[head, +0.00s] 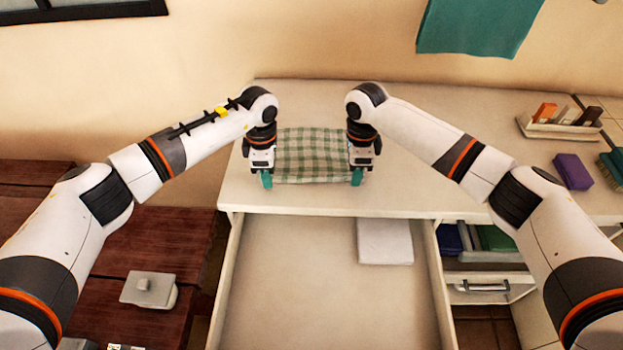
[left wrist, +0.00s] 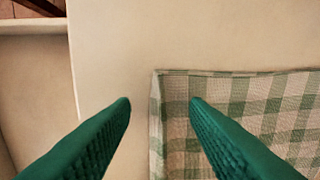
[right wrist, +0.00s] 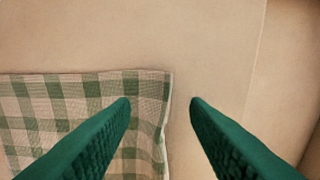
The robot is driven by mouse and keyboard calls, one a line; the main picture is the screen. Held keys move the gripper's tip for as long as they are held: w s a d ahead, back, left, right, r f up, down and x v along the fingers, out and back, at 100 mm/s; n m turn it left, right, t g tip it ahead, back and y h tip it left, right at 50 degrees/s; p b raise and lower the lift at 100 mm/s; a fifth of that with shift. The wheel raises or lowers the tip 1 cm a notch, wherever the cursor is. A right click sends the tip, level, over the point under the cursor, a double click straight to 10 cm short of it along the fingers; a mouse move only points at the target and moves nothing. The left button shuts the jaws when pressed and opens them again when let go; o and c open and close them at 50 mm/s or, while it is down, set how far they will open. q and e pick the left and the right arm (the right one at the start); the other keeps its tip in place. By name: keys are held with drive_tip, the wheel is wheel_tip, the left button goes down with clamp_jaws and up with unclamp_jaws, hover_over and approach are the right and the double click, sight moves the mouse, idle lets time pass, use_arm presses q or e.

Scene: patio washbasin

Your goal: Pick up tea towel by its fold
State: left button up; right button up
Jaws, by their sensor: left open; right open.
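The tea towel (head: 310,152) is green and white checked and lies folded flat on the pale counter, between my two grippers. My left gripper (head: 266,179) is open at the towel's left edge. In the left wrist view, the towel (left wrist: 270,110) has its corner between the fingers (left wrist: 160,105), one finger over the cloth and the other over bare counter. My right gripper (head: 357,176) is open at the right edge. In the right wrist view, the towel's corner (right wrist: 145,90) lies between the fingers (right wrist: 160,105). Neither gripper holds the cloth.
An open drawer (head: 310,290) below the counter's front edge holds a folded white cloth (head: 385,241). A purple block (head: 573,171) and a rack (head: 560,127) stand on the right of the counter. A teal towel (head: 478,25) hangs on the wall. A dark wooden bench (head: 150,240) is at left.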

use_arm(q)
drive_tip(key=shift+f, duration=0.35)
use_arm(e)
drive_tip(key=shift+f, duration=0.35)
use_arm(q)
drive_tip(key=shift+r, duration=0.1)
use_arm(e)
drive_tip(key=shift+r, duration=0.1)
drive_tip(key=shift+f, duration=0.35)
use_arm(q)
clamp_jaws()
use_arm(e)
clamp_jaws()
use_arm(q)
drive_tip(key=shift+s, duration=0.1)
use_arm(e)
drive_tip(key=shift+r, duration=0.1)
